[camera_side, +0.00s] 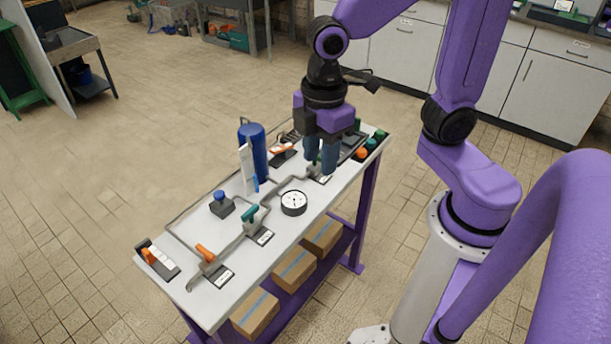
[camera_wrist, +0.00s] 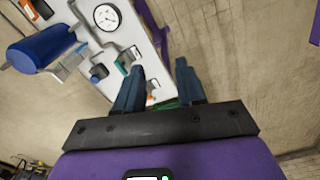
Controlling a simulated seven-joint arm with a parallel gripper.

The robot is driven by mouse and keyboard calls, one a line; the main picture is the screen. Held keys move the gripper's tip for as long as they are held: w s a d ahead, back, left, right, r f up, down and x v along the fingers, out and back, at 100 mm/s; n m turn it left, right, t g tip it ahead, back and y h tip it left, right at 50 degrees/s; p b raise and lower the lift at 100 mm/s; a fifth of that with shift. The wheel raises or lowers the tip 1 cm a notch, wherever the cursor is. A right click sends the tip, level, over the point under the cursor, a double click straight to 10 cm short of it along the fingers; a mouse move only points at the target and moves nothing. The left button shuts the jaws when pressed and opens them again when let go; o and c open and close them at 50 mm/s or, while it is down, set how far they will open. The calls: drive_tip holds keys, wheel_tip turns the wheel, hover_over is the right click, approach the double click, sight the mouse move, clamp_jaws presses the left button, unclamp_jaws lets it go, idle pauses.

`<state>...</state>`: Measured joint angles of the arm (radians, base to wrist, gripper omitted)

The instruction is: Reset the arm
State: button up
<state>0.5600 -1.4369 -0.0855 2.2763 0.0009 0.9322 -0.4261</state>
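My arm's gripper (camera_side: 320,168) hangs fingers down over the back right part of the white bench (camera_side: 210,300). In the wrist view the two blue-grey fingers (camera_wrist: 160,64) stand apart. Nothing shows held between them; bench edge and floor show there. A valve with a label plate (camera_side: 321,178) is close to the fingertips in the side view, partly hidden by them. I cannot tell whether the fingers touch it. A round dial gauge (camera_side: 293,203) sits left of the gripper and also shows in the wrist view (camera_wrist: 107,17).
On the bench stand a blue cylinder (camera_side: 253,152), a teal-handled valve (camera_side: 249,215), an orange-handled valve (camera_side: 206,254), a blue-topped block (camera_side: 221,205) and grey piping. Boxes (camera_side: 255,312) lie on the lower shelf. White cabinets (camera_side: 548,88) stand behind. Open floor lies to the left.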

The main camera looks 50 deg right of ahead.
drive_tip(key=s+d+m, duration=0.2)
drive_tip(key=s+d, duration=0.4)
drive_tip(key=s, duration=0.4)
drive_tip(key=shift+s+f, duration=0.2)
drive_tip(key=shift+f, duration=0.25)
